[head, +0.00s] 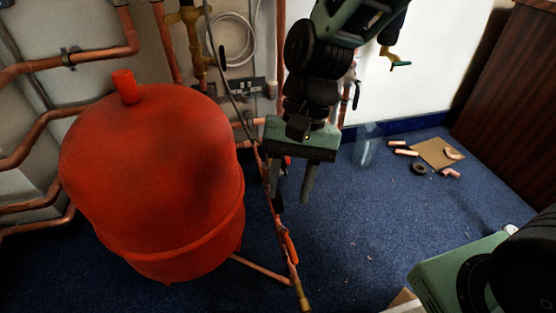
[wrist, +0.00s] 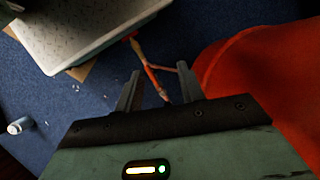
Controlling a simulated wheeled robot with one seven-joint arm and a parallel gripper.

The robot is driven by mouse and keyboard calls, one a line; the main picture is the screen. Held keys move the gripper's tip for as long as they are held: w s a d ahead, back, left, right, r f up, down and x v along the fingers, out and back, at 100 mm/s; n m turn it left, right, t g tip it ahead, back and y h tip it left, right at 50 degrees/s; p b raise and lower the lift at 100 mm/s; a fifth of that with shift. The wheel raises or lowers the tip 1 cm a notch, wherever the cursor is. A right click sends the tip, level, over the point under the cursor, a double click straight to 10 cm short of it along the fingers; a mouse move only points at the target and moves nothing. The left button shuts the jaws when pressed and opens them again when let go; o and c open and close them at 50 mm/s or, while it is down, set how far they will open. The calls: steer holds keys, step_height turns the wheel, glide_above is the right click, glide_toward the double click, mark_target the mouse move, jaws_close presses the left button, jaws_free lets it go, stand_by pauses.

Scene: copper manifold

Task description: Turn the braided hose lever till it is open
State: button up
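A thin grey hose (head: 235,95), which looks like the braided hose, runs down from the top between the red tank and my arm. It meets a line of copper pipe near my gripper. An orange lever-like piece (head: 289,247) sits on the lower pipe, just above a brass end. A small dark handle (head: 222,58) shows beside the hose higher up. I cannot tell for sure which is the hose lever. My gripper (head: 291,203) points down, open and empty, right of the pipe line. In the wrist view its fingers (wrist: 160,70) are apart, with the pipe (wrist: 152,77) beyond them.
A large red tank (head: 155,185) stands close left of my gripper. Copper pipes (head: 100,55) line the wall. A valve with a green handle (head: 400,64) is at the back. Loose fittings lie around a cardboard piece (head: 432,152). A white tray (wrist: 55,50) shows in the wrist view.

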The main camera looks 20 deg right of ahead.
steer(key=w+d+f+m+y+p, duration=0.1)
steer(key=w+d+f+m+y, duration=0.3)
steer(key=w+m, duration=0.5)
steer(key=w+d+f+m+y, duration=0.2)
steer(key=w+f+m+y, duration=0.3)
steer(key=w+m, duration=0.4)
steer(key=w+d+f+m+t+y, duration=0.2)
steer(key=w+d+f+m+t, duration=0.2)
steer(key=w+d+f+m, duration=0.5)
steer(key=m+t+y, duration=0.1)
steer(key=m+t, duration=0.5)
steer(key=m, duration=0.4)
glide_toward(284, 163)
steer(key=d, duration=0.5)
steer(key=b+x, duration=0.6)
steer(key=x, duration=1)
steer(key=shift+w+f, duration=0.2)
steer(key=shift+w+a+r, duration=0.1)
steer(key=shift+w+a, duration=0.1)
steer(key=shift+a, duration=0.25)
jaws_close()
